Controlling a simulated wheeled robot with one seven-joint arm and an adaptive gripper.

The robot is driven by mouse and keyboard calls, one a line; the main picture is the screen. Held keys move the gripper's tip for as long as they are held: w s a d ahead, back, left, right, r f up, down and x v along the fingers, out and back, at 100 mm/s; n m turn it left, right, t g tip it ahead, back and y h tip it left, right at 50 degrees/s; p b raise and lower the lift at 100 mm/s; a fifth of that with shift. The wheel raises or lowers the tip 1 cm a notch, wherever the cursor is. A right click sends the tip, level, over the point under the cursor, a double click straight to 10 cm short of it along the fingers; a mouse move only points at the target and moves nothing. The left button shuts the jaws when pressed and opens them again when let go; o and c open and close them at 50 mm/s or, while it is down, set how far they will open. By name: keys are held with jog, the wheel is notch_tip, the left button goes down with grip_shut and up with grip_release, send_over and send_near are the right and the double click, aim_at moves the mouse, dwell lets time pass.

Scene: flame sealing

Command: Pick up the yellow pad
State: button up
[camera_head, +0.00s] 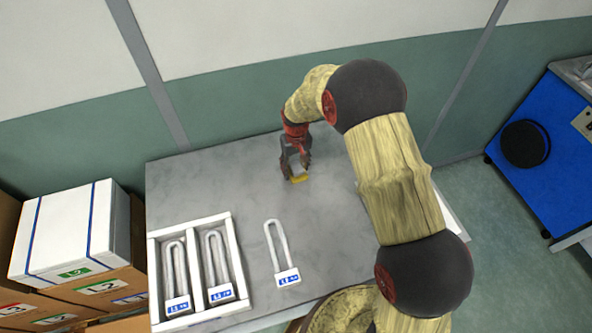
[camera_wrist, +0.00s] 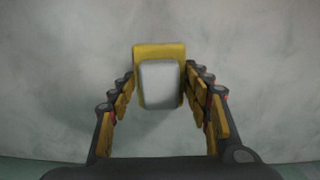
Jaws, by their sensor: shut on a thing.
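The yellow pad (camera_wrist: 159,51) shows in the wrist view between my gripper's fingertips, with a pale grey-white block face (camera_wrist: 159,84) on its near side. My gripper (camera_wrist: 159,82) is shut on the pad, one finger on each side. In the head view the yellow pad (camera_head: 299,179) shows as a small patch under my gripper (camera_head: 296,170), over the back middle of the grey table (camera_head: 215,173). I cannot tell whether the pad touches the table.
A white tray (camera_head: 153,268) with two U-shaped labelled items stands at the table's front left. A third U-shaped item (camera_head: 270,237) lies loose right of it. White and brown boxes (camera_head: 62,232) are stacked at far left. A wall runs behind. A blue cabinet (camera_head: 520,185) stands at right.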

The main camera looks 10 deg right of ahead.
aim_at(296, 167)
jog(key=shift+r, duration=0.1)
jog(key=shift+c, duration=0.2)
jog(key=shift+r, duration=0.25)
notch_tip(296, 167, up, 3)
jog(key=shift+s+a+r+p, duration=0.1)
jog(key=shift+s+r+p, duration=0.05)
jog(key=shift+p, duration=0.65)
jog(key=s+r, duration=0.1)
jog(key=s+a+r+p, duration=0.1)
jog(key=r, duration=0.1)
jog(key=s+r, duration=0.1)
jog(key=shift+s+a+r, duration=0.3)
jog(key=shift+s+r, duration=0.05)
jog(key=shift+r, duration=0.05)
jog(key=s+a+r+p, duration=0.2)
jog(key=s+a+r, duration=0.1)
jog(key=s, duration=0.6)
jog(key=shift+a+r, duration=0.35)
jog(key=shift+r, duration=0.25)
jog(key=o, duration=0.5)
jog(key=shift+c, duration=1)
